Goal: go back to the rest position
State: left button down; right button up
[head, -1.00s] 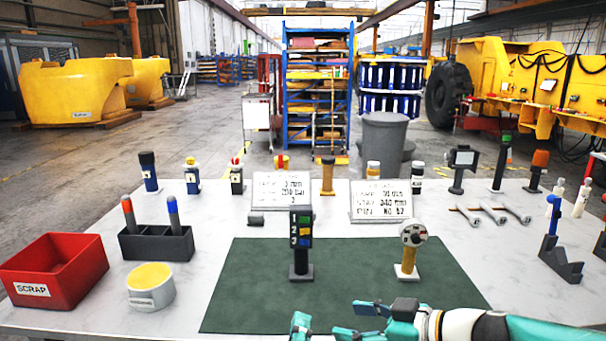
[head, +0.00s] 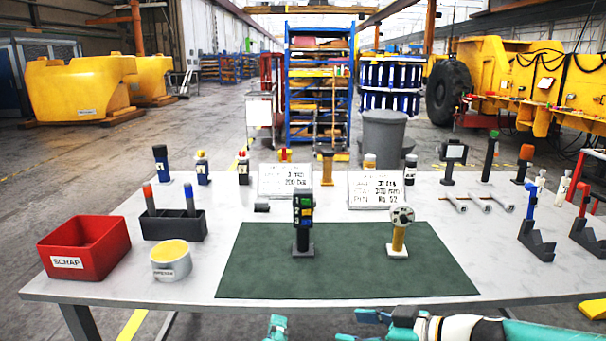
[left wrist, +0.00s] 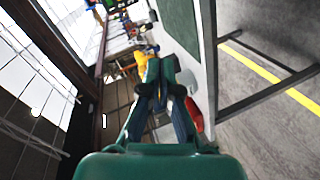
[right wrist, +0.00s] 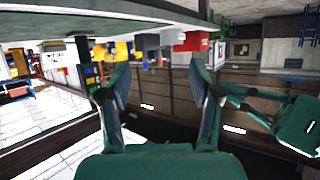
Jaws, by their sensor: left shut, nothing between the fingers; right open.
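My left gripper (head: 276,326) shows only as a small teal tip at the bottom edge of the head view, in front of the table. In the left wrist view its two fingers (left wrist: 162,68) are together, with nothing between them. My right gripper (head: 357,326) is to the right of it, low in the head view, its fingers pointing left. In the right wrist view its fingers (right wrist: 160,70) are spread wide and empty. Both grippers appear clear of the table (head: 140,285). Much of both arms is out of the head view.
On the table are a red scrap bin (head: 85,248), a round tin (head: 171,262), a dark holder (head: 172,224), and a green mat (head: 340,278) bearing a dark button post (head: 303,222) and a dial post (head: 400,232). Floor shows before the table's front edge.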

pick_arm(q)
jog(key=w+a+f+m+g+y+p, duration=0.1)
jog(key=a+f+g+p, duration=0.2)
jog(key=a+f, duration=0.65)
jog(key=a+f+m+g+y+p, duration=0.1)
jog(key=a+f+g+p, duration=0.4)
jog(key=f, duration=0.7)
jog(key=s+f+m+g+h, duration=0.3)
jog(key=s+f+m, duration=0.1)
jog(key=s+f, duration=0.75)
jog(key=s+d+f+m+g+h, duration=0.2)
jog(key=s+d+m+g+h, duration=0.1)
jog(key=s+d+m, duration=0.3)
jog(key=shift+s+d+h+p, duration=0.2)
jog(key=shift+s+h+p, duration=0.15)
jog(key=shift+s, duration=0.45)
pick_arm(e)
jog(key=s+d+f+m+g+h, duration=0.1)
jog(key=s+f+m+g+h, duration=0.2)
jog(key=s+f+m, duration=0.3)
jog(key=s+d+f+m+g+h, duration=0.1)
jog(key=s+f+m+g+h, duration=0.2)
jog(key=s+f, duration=1.3)
notch_tip(320, 180, down, 8)
jog(key=m+g, duration=0.1)
jog(key=m, duration=0.2)
jog(key=shift+s+d+m+h, duration=0.3)
jog(key=shift+s+h, duration=0.05)
jog(key=shift+h, duration=0.05)
